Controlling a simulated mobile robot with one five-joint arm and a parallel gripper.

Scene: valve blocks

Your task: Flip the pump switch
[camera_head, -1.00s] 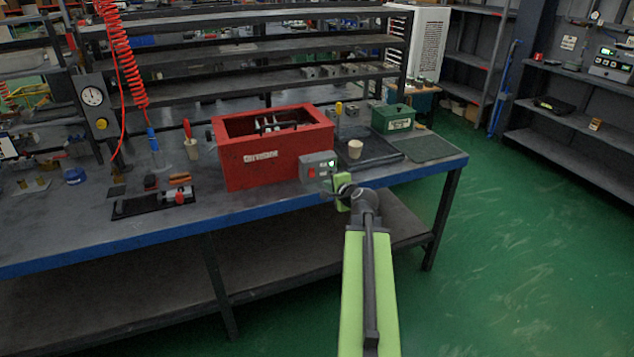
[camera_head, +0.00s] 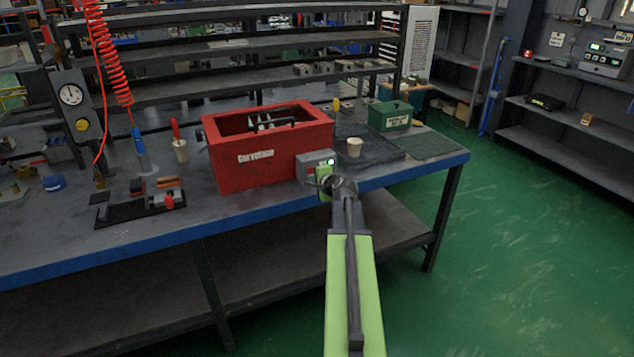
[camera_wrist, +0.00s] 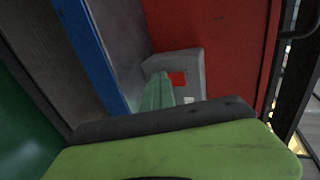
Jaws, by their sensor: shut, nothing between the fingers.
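The pump switch is a red rocker (camera_wrist: 178,78) on a small grey box (camera_head: 316,159), fixed to the front right corner of the red tank (camera_head: 250,170). The box also shows in the wrist view (camera_wrist: 196,66). My gripper (camera_head: 320,179) is shut and empty, close in front of the box, and hides its lower part in the head view. In the wrist view its green fingers (camera_wrist: 158,88) lie just left of the red rocker, partly over the box's face. I cannot tell whether they touch it. A small bright light shows on the box's upper right.
The tank stands on a dark bench with a blue front edge (camera_head: 120,235). A black tray (camera_head: 385,150), a cup (camera_head: 354,147) and a green box (camera_head: 389,116) are right of it. A black fixture (camera_head: 140,205) lies left. The floor in front is clear.

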